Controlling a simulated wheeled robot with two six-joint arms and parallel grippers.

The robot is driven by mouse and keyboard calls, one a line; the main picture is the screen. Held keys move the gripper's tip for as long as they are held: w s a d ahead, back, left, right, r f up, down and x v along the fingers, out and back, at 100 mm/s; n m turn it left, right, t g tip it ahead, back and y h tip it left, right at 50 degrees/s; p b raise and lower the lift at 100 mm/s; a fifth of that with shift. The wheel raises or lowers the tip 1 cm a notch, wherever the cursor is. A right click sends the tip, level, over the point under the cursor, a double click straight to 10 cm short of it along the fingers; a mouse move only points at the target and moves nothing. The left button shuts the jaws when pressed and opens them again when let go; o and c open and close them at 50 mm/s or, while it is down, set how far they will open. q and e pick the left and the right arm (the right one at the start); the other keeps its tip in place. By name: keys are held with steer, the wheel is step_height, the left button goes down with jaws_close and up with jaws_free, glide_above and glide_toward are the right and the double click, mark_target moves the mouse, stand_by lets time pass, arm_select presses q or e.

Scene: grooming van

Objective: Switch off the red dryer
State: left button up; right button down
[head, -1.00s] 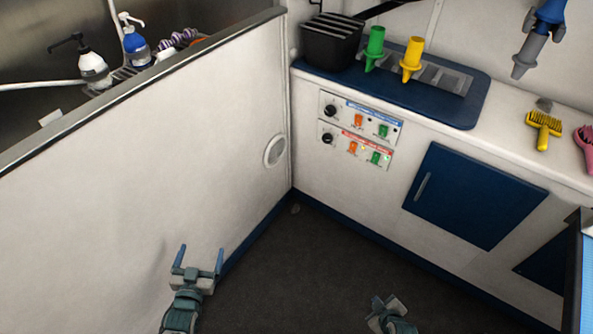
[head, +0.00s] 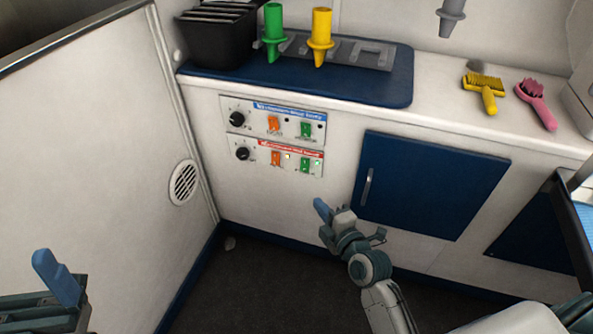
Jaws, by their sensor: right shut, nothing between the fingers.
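The control panel with the red label (head: 309,152) is the lower of two on the white cabinet front. It has a black knob (head: 242,153), an orange rocker switch (head: 276,159) and a green rocker switch (head: 306,165). Small lamps beside its switches look lit. My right gripper (head: 323,209) is shut and empty, below and slightly right of this panel, apart from it in the picture. My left gripper (head: 57,277) is at the lower left, partly cut off, with one blue finger clear; its opening cannot be judged.
Above is a similar panel with a blue label (head: 290,111); its lamps look dark. A blue cabinet door (head: 430,185) is to the right. The counter holds green (head: 273,30) and yellow (head: 320,40) nozzles, a black bin (head: 215,45) and brushes (head: 484,92). A white partition (head: 80,130) stands left.

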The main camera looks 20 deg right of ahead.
glide_above(307, 175)
steer(key=s+a, duration=0.2)
steer(key=s, duration=0.3)
steer(key=f, duration=0.2)
steer(key=shift+w+d+r+b, duration=0.1)
steer(key=shift+w+d+b, duration=0.05)
steer(key=shift+w+b, duration=0.15)
